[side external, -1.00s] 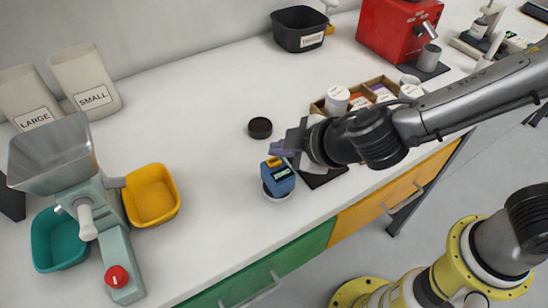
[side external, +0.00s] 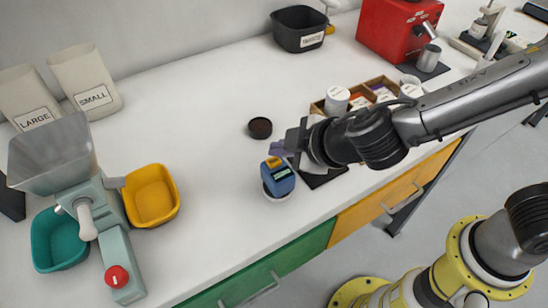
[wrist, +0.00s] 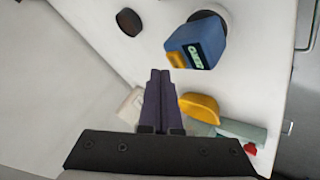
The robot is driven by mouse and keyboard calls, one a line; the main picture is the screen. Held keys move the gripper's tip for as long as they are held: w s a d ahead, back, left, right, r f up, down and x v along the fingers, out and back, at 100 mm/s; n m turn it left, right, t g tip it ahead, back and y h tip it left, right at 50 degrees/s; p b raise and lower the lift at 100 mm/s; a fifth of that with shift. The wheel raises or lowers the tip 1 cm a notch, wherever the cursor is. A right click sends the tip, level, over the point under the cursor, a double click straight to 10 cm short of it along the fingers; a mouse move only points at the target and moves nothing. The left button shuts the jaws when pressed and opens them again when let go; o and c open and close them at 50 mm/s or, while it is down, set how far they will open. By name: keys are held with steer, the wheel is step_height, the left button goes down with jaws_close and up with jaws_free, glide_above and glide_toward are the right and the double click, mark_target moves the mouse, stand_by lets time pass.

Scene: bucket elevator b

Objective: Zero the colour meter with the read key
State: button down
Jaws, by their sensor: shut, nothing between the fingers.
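The colour meter (side external: 278,177) is a blue block with a small dark display and a yellow key (side external: 273,162) on top. It sits on a round white base (side external: 279,197) near the table's front edge. In the wrist view the meter (wrist: 196,41) is at the top, with its yellow key (wrist: 176,60) nearest my fingers; the display text is too small to read surely. My gripper (side external: 277,147) is shut and empty, just beside the meter at its upper right in the side view. In the wrist view its fingertips (wrist: 161,73) lie close to the yellow key; contact cannot be told.
A dark round cap (side external: 260,128) lies behind the meter. A wooden rack (side external: 368,93) of jars stands at the right, partly behind my arm. A yellow bin (side external: 151,196) and a teal bin (side external: 57,240) sit by the hopper machine (side external: 50,155) at left. White table between is clear.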

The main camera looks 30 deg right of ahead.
mark_target(280, 166)
steer(key=shift+f, duration=0.1)
stand_by(0.3)
steer(key=shift+f, duration=0.35)
steer(key=shift+f, duration=0.45)
stand_by(0.9)
steer(key=shift+r, duration=0.85)
steer(key=shift+r, duration=0.15)
steer(key=shift+r, duration=2.35)
